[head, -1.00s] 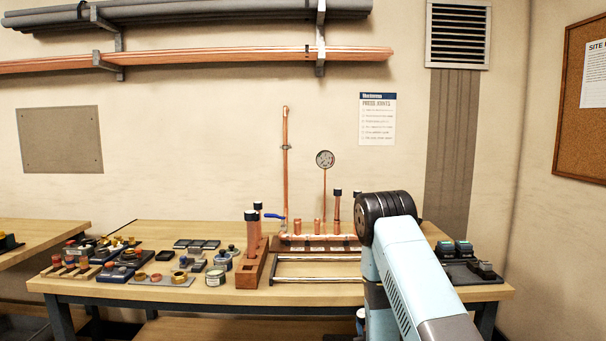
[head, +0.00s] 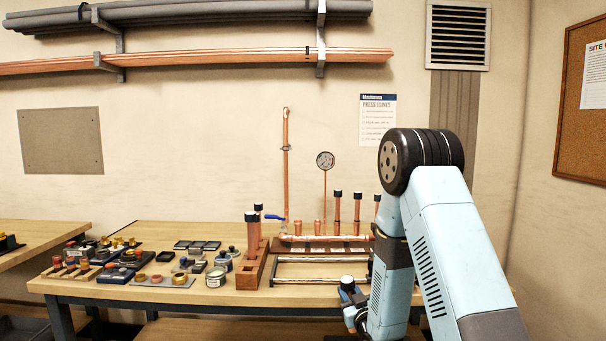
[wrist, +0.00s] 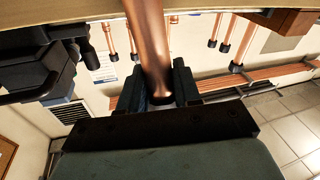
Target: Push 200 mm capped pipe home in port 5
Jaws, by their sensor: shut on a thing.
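My gripper (head: 352,300) is low in front of the bench's front edge, partly hidden by my own arm. A dark-capped top (head: 347,283) shows between its fingers. In the wrist view my gripper (wrist: 158,90) is shut on a copper pipe (wrist: 153,45), whose far end runs out of the picture. The copper manifold (head: 325,238) lies at the back of the bench. Two short open stubs stand on its left part. Several upright pipes with black caps stand to their right, the rightmost (head: 377,208) partly behind my arm. Port numbers are not readable.
A metal rail frame (head: 320,260) lies in front of the manifold. Fittings and tins crowd the bench's left. A gauge (head: 325,160) and a blue-handled valve (head: 274,217) rise behind.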

